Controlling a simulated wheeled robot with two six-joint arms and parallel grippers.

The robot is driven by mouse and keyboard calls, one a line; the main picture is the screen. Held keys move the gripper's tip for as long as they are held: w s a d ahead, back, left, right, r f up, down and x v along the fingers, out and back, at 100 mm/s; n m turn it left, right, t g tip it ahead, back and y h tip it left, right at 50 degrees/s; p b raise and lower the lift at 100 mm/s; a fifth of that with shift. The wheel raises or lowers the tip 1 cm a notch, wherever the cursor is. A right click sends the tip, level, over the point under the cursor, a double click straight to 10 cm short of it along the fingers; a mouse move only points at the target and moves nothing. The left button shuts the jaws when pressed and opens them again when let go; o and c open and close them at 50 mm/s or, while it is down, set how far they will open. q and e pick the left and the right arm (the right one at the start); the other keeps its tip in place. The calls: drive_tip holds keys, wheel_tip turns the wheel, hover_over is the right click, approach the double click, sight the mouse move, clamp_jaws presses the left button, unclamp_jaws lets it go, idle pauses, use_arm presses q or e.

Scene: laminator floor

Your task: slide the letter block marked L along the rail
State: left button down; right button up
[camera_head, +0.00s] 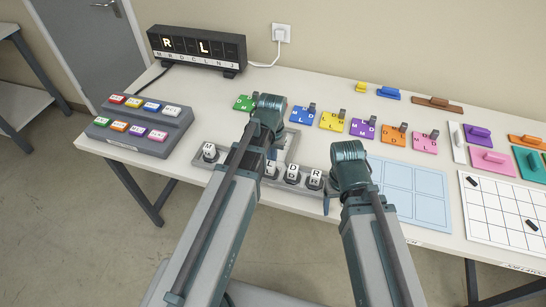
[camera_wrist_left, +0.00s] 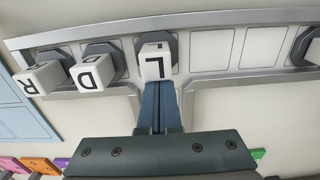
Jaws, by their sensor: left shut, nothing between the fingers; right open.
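The white letter block marked L (camera_wrist_left: 157,62) sits on a dark holder on the grey rail (camera_wrist_left: 278,78) in the left wrist view. In the head view the L block (camera_head: 270,169) is partly hidden by my left arm. My left gripper (camera_wrist_left: 160,112) is shut and empty, its fingertips at the block's near side; I cannot tell whether they touch it. My right gripper (camera_head: 327,202) is open near the rail's right end, mostly hidden by its own wrist.
Blocks D (camera_head: 292,173) and R (camera_head: 315,179) stand on the rail right of L; block M (camera_head: 209,151) stands at its left end. Empty slots lie between M and L. A button box (camera_head: 137,125) and letter display (camera_head: 197,48) stand left and behind.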

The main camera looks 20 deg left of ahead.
use_arm(q)
drive_tip(key=shift+w, duration=0.55)
drive_tip(key=w, duration=0.3)
drive_tip(key=shift+w+d+r+p, duration=0.1)
drive_tip(key=shift+w+r+p, duration=0.05)
drive_tip(key=shift+r+p, duration=0.2)
use_arm(e)
drive_tip(key=shift+w+r, duration=0.15)
drive_tip(key=shift+r, duration=0.15)
use_arm(q)
wheel_tip(320, 180, up, 9)
drive_tip(key=p, duration=0.9)
drive_tip(key=shift+s+r, duration=0.2)
use_arm(e)
wheel_tip(320, 180, up, 9)
drive_tip(key=shift+r, duration=0.2)
